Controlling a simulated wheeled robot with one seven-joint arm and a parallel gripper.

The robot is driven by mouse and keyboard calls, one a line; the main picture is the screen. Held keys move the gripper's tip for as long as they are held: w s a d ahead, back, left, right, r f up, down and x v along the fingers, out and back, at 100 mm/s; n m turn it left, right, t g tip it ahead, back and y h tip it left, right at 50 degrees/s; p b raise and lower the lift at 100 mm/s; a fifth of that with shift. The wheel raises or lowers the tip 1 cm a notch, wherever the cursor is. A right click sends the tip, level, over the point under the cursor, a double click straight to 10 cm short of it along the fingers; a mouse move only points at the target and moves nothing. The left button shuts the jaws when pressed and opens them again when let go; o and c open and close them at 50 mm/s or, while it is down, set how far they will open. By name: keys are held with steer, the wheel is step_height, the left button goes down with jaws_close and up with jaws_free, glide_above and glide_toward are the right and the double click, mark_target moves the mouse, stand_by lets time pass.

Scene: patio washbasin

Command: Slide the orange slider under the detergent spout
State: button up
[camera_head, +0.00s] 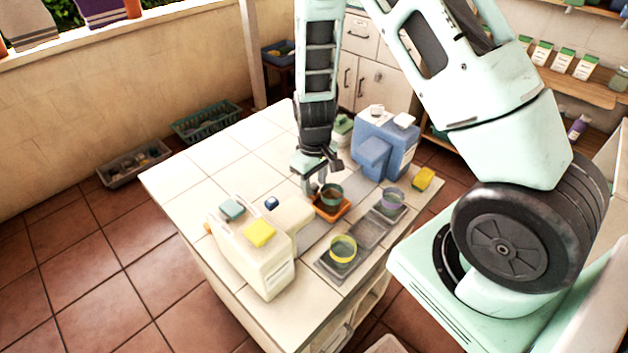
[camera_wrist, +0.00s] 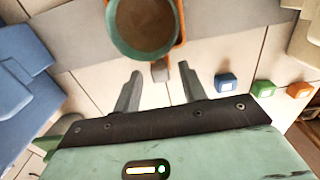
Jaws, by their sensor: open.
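The orange slider (camera_head: 344,211) sits on the tiled counter with a teal cup (camera_head: 331,191) standing on it. My gripper (camera_head: 317,189) is open, low beside the slider. In the wrist view its fingertips (camera_wrist: 161,80) are on either side of the tab, with gaps. A blue dispenser jug (camera_head: 392,146) and a cream one (camera_head: 266,264) stand at opposite ends. I cannot tell which holds detergent; the spout outlets are not clear.
A yellow sponge (camera_head: 423,178) lies near the blue jug. Small colored blocks, including a blue one (camera_wrist: 226,83), stand behind. The counter's far left is clear.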

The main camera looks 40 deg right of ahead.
steer(key=shift+c, duration=0.3)
jaws_close()
steer(key=d, duration=0.3)
steer(key=w+d+b, duration=0.1)
steer(key=d, duration=0.3)
steer(key=w+d, duration=0.1)
steer(key=d, duration=0.3)
steer(key=shift+w+d+b, duration=0.1)
steer(key=shift+w+b, duration=0.05)
steer(key=shift+b, duration=0.2)
steer(key=shift+o, duration=0.3)
jaws_free()
steer(key=shift+d, duration=0.1)
steer(key=shift+r, duration=0.1)
step_height(320, 180, up, 17)
steer(key=b, duration=0.1)
steer(key=shift+r, duration=0.15)
